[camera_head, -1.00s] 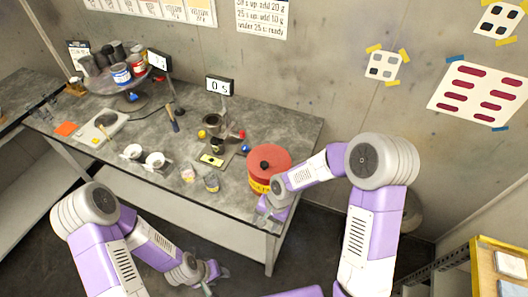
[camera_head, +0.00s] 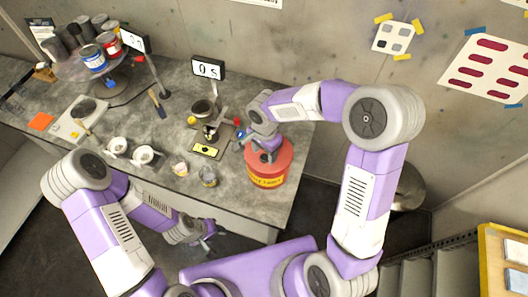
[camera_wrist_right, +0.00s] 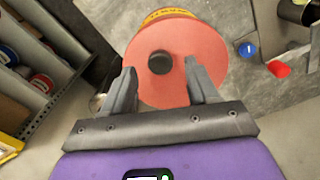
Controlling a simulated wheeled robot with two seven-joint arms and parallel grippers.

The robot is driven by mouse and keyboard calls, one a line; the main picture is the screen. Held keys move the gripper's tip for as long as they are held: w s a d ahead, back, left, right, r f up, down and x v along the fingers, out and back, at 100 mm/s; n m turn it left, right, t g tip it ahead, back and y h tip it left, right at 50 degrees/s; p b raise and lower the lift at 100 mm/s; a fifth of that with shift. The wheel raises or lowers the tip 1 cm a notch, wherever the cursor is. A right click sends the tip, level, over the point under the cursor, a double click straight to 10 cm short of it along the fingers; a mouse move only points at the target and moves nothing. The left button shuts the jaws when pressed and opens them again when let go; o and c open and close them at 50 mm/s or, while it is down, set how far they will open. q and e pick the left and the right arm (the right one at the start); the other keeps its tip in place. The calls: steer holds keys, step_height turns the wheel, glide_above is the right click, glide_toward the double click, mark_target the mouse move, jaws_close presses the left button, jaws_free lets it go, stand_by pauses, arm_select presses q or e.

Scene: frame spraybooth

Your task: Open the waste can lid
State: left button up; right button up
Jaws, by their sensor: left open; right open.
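The waste can (camera_head: 268,175) is red with a yellow band and stands near the right end of the grey bench. Its flat red lid (camera_wrist_right: 150,88) is closed and has a black knob (camera_wrist_right: 160,62) in the middle. My right gripper (camera_head: 268,153) is above the lid. In the right wrist view its open fingers (camera_wrist_right: 163,78) lie on either side of the lid's centre, with the knob just beyond the fingertips and between their lines. I cannot tell the exact height over the knob. My left gripper (camera_head: 207,238) is open and empty, low in front of the bench.
Left of the can are a timer display (camera_head: 208,68), a dark cup (camera_head: 203,108), a yellow-and-black card (camera_head: 207,149) and small jars (camera_head: 209,177). White cups (camera_head: 143,155) and a carousel of paint cans (camera_head: 94,59) stand further left. A wall is behind.

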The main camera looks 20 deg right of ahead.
steer(key=shift+w+f, duration=0.1)
steer(key=shift+f, duration=0.6)
steer(key=shift+s+f, duration=0.2)
steer(key=shift+f, duration=0.2)
steer(key=shift+w, duration=0.1)
jaws_close()
